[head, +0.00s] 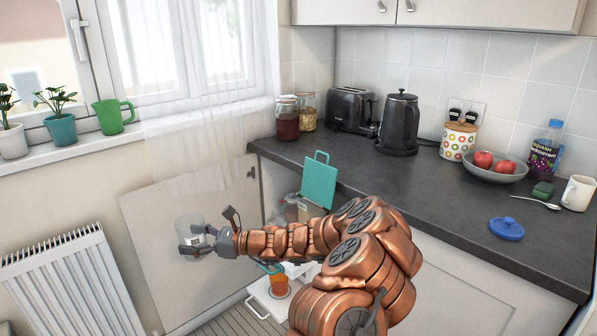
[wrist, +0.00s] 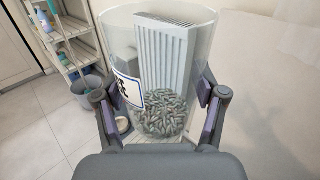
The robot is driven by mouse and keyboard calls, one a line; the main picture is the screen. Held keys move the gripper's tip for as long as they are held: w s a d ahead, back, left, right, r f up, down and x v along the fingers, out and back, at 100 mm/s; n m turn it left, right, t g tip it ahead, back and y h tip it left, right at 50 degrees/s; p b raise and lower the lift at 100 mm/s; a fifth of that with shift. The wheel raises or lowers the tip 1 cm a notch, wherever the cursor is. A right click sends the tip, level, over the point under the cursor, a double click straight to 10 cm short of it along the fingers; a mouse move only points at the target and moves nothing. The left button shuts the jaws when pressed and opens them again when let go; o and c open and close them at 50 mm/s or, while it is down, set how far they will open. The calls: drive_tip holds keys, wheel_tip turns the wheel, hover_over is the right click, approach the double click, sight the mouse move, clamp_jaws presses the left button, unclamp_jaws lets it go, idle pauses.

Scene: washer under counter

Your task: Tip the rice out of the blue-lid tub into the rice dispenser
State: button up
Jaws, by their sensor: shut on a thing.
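My gripper (head: 197,240) is shut around a clear tub (head: 190,228), held in front of the open cabinet door. In the wrist view, the fingers grip both sides of the tub (wrist: 178,50). It has no lid on and carries a white label with a dark blue border. Small grey-green and pinkish grains (wrist: 167,117) lie at its bottom. A blue lid (head: 506,228) lies on the counter at the right. I cannot make out for certain which thing is the rice dispenser; a beige container (head: 307,210) shows partly inside the cabinet, behind my arm.
The cabinet door (head: 165,270) stands open. A pulled-out white drawer (head: 262,300) holds an orange cup (head: 278,286). A teal board (head: 319,183) stands at the counter edge. A radiator (head: 75,285) is at left. Jars, toaster, kettle (head: 399,125) and fruit bowl (head: 492,172) stand on the counter.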

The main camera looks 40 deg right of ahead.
drive_tip(key=s+d+r+m+t+h+b, duration=0.1)
drive_tip(key=s+d+r+m+h+b, duration=0.1)
drive_tip(key=d, duration=0.5)
drive_tip(key=s+d+r+m+t+h+b, duration=0.2)
drive_tip(key=d+r+m+h+b, duration=0.1)
drive_tip(key=d+h+b, duration=0.2)
drive_tip(key=s+d+r+m+t+h+b, duration=0.1)
drive_tip(key=s+d+r+m+h+b, duration=0.1)
drive_tip(key=d+b, duration=0.3)
drive_tip(key=d+h, duration=0.1)
drive_tip(key=d, duration=0.3)
drive_tip(key=shift+s+d+r+t, duration=0.25)
drive_tip(key=shift+r+t, duration=0.15)
drive_tip(key=shift+m, duration=0.3)
